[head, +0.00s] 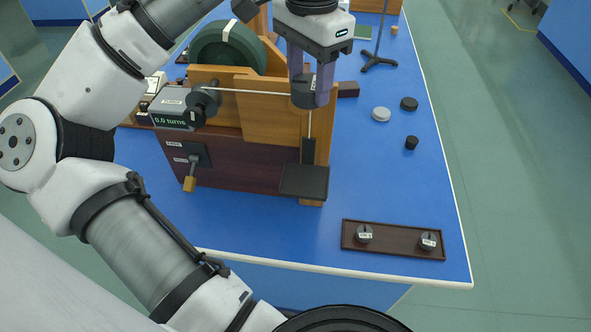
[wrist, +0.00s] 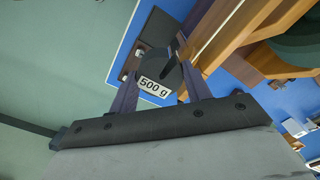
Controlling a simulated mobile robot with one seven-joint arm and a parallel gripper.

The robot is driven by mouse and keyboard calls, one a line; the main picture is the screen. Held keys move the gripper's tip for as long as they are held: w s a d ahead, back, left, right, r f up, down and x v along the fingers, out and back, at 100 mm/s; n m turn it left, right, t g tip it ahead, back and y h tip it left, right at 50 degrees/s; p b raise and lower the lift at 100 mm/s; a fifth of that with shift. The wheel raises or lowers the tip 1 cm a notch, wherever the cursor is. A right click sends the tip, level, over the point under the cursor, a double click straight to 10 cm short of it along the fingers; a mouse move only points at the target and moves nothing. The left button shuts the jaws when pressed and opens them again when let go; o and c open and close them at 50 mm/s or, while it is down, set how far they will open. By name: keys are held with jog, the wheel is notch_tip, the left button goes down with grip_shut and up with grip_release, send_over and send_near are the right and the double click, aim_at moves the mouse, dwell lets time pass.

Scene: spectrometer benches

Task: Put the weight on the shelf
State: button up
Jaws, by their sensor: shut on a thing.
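My gripper (head: 312,88) is shut on a dark cylindrical weight (head: 303,97) and holds it in the air in front of the wooden frame. In the wrist view the weight (wrist: 172,77) carries a "500 g" label and sits between the fingers (wrist: 172,85). The shelf (head: 304,182) is a small black square plate at the front of the apparatus, below the held weight, with a dark upright block behind it. Its top looks empty. The weight is clearly apart from the shelf.
A brown tray (head: 392,251) with two labelled weights lies at the front right. The apparatus (head: 225,160) has a wheel, a crank and a "0.0 turns" display. Small discs (head: 381,114) and a stand (head: 378,62) are at the back right. Blue bench between is clear.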

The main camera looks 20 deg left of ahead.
jog(key=b, duration=0.9)
send_over(305, 179)
notch_tip(305, 179, down, 14)
jog(key=shift+f, duration=0.15)
jog(key=shift+f+b, duration=2.35)
jog(key=shift+f, duration=0.35)
jog(key=shift+f, duration=0.2)
jog(key=o, duration=1.3)
jog(key=shift+o, duration=0.2)
jog(key=shift+r, duration=0.1)
notch_tip(305, 179, up, 12)
jog(key=shift+p, duration=0.4)
jog(key=shift+r, duration=0.1)
